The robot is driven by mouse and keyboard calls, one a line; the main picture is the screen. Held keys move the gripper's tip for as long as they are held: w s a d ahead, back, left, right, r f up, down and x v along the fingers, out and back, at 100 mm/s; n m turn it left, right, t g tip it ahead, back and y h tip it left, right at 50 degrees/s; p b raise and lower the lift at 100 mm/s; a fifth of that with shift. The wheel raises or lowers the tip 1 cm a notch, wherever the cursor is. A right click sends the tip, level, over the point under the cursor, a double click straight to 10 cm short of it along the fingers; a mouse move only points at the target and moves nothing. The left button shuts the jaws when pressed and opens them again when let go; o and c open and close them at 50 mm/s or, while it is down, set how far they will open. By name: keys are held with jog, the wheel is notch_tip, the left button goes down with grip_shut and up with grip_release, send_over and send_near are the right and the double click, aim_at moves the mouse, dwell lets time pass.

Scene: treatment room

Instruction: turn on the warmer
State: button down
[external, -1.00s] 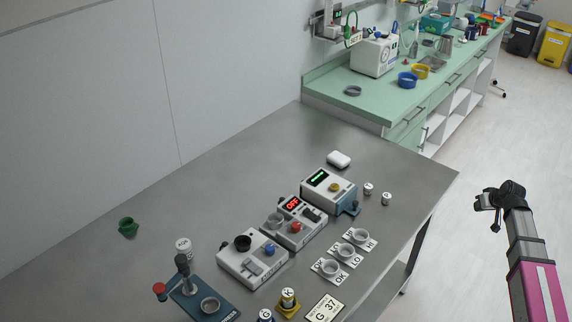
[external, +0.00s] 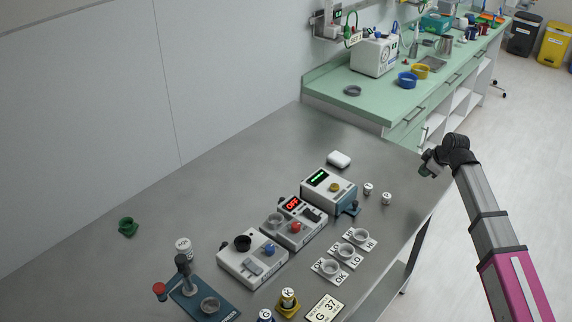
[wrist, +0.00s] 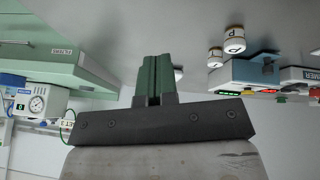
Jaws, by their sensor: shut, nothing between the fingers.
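The warmer (external: 283,233) seems to be the middle white device on the grey table. Its red display (external: 291,203) reads OFF. It has a black switch (external: 312,214), a red knob (external: 296,227) and a grey ring-shaped cup (external: 274,220). In the wrist view part of a device (wrist: 300,74) with a label ending in "MER" shows at the right edge, cut off. My gripper (external: 426,169) is above the table's right edge, well apart from the warmer. Its green fingers (wrist: 150,78) are shut and empty.
A white device with a green display (external: 320,197) and blue side lever stands behind the warmer. One with a blue knob (external: 245,265) stands in front. The far left table is mostly clear.

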jog(key=s+a+r+n+g, duration=0.15)
jog(key=a+n, duration=0.25)
jog(key=a, duration=0.6)
jog(key=s+a+r+n+g, duration=0.1)
jog(key=a+r+n, duration=0.25)
jog(key=a, duration=0.75)
notch_tip(320, 180, up, 6)
jog(key=n+h, duration=0.2)
jog(key=n, duration=0.6)
send_over(306, 210)
jog(key=s+d, duration=0.2)
jog(key=shift+w+a+f+g, duration=0.15)
jog(key=shift+a+g, duration=0.05)
jog(key=shift+g, duration=0.25)
jog(key=f, duration=0.4)
jog(key=w+f, duration=0.1)
jog(key=f, duration=0.3)
jog(key=a+f, duration=0.1)
jog(key=f, duration=0.3)
jog(key=shift+w+f, duration=0.15)
jog(key=shift+f, duration=0.05)
jog(key=shift+a+f, duration=0.15)
jog(key=shift+f, duration=0.6)
